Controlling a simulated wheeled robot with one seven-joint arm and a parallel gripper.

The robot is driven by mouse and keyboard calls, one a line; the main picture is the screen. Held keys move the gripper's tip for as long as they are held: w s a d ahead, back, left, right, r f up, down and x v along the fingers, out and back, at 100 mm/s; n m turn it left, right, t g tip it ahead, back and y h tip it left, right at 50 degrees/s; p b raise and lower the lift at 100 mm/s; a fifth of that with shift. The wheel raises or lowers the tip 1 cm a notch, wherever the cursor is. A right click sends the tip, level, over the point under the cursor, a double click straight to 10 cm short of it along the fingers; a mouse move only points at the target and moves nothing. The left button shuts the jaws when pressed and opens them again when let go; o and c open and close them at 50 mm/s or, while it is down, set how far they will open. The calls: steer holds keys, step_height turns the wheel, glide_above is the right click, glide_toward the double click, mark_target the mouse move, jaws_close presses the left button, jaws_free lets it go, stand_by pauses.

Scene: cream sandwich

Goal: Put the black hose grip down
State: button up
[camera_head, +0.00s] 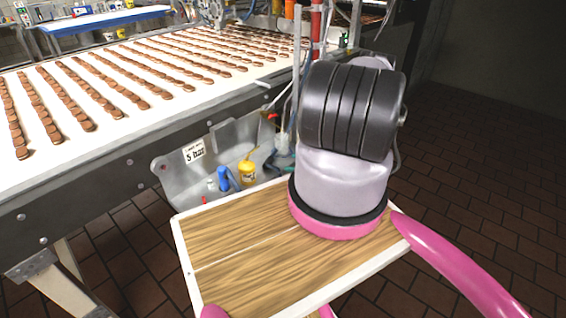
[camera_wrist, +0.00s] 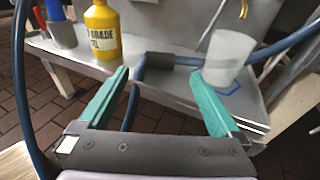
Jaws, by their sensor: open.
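The black hose grip (camera_wrist: 174,60) is a dark sleeve around a blue hose (camera_wrist: 134,95). In the wrist view it lies across the grey metal shelf, just beyond my fingertips. My gripper (camera_wrist: 160,73) has two teal fingers spread wide, with nothing clamped between them. The hose passes down through the gap between the fingers. I cannot tell whether the grip touches the shelf fully. In the head view my gripper (camera_head: 281,160) is small and partly hidden by my arm over the shelf, and the hose grip cannot be made out.
A yellow bottle (camera_wrist: 102,30) stands left of the fingers, and a whitish cup (camera_wrist: 229,58) stands close to the right finger. Blue items (camera_head: 225,178) are left on the metal shelf (camera_head: 178,178). The conveyor (camera_head: 110,150) with rows of brown pieces runs behind.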

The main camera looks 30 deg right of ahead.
steer(key=shift+v, duration=0.9)
steer(key=w+a+r+n+g, duration=0.25)
steer(key=a+r+n, duration=0.2)
steer(key=r, duration=0.85)
steer(key=w+a+r+n+g+h, duration=0.1)
steer(key=a+r+n+g, duration=0.3)
steer(key=r, duration=0.9)
steer(key=w+a+r+n+g, duration=0.25)
steer(key=r+n, duration=0.25)
steer(key=r, duration=0.8)
steer(key=s+a+r+n+h, duration=0.2)
steer(key=s+a+r, duration=0.3)
steer(key=r, duration=0.2)
steer(key=s+a+r+n+h, duration=0.25)
steer(key=s+a+r, duration=0.2)
steer(key=r, duration=0.35)
steer(key=s+a+r+n+t+h, duration=0.1)
steer(key=s+r, duration=0.3)
steer(key=s, duration=0.4)
steer(key=s+a+r+n+t+h, duration=0.2)
steer(key=s+a+r+n+t, duration=0.1)
steer(key=s, duration=0.5)
steer(key=shift+s+r+n, duration=0.25)
steer(key=shift+r+n, duration=0.45)
steer(key=shift+r, duration=0.5)
